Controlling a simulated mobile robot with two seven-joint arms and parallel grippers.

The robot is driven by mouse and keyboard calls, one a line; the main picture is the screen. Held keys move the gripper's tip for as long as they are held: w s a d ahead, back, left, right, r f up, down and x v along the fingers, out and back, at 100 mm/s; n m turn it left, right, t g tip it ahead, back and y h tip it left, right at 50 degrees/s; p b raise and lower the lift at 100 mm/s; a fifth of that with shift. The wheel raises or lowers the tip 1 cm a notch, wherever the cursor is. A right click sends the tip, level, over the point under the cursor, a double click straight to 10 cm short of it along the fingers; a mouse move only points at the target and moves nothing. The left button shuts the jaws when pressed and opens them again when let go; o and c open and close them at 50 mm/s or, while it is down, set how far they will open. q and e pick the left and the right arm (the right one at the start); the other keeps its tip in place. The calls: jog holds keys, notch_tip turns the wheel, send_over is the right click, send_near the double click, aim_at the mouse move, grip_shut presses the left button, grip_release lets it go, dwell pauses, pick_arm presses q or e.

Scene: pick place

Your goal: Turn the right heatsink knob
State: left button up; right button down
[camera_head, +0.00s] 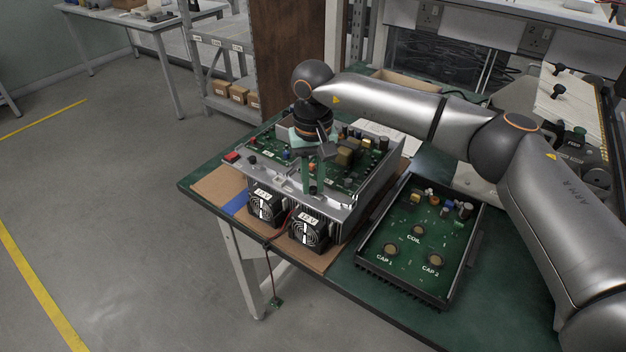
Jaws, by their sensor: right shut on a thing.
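An open metal unit (345,207) with a green circuit board stands on the table, two fans labelled 12 V on its front. My right gripper (313,185) points down over the unit's front edge, above the right fan (308,232). Its greenish fingers are shut on the right heatsink knob, which is mostly hidden between them; its turn angle cannot be told. The left fan (265,207) is clear of the gripper. My left gripper is not in view.
A black tray (452,283) with a green board marked COIL, CAP 1 and CAP 2 lies right of the unit. A brown mat (212,187) is under the unit. A cable hangs off the table's front edge. My right arm spans the table's back right.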

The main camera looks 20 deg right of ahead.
aim_at(313, 188)
jog(key=c, duration=0.8)
grip_release()
jog(key=shift+o, duration=0.2)
jog(key=shift+r, duration=0.1)
pick_arm(q)
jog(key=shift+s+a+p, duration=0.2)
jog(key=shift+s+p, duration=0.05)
jog(key=shift+p, duration=0.15)
pick_arm(e)
notch_tip(313, 188, up, 12)
jog(key=shift+r, duration=0.15)
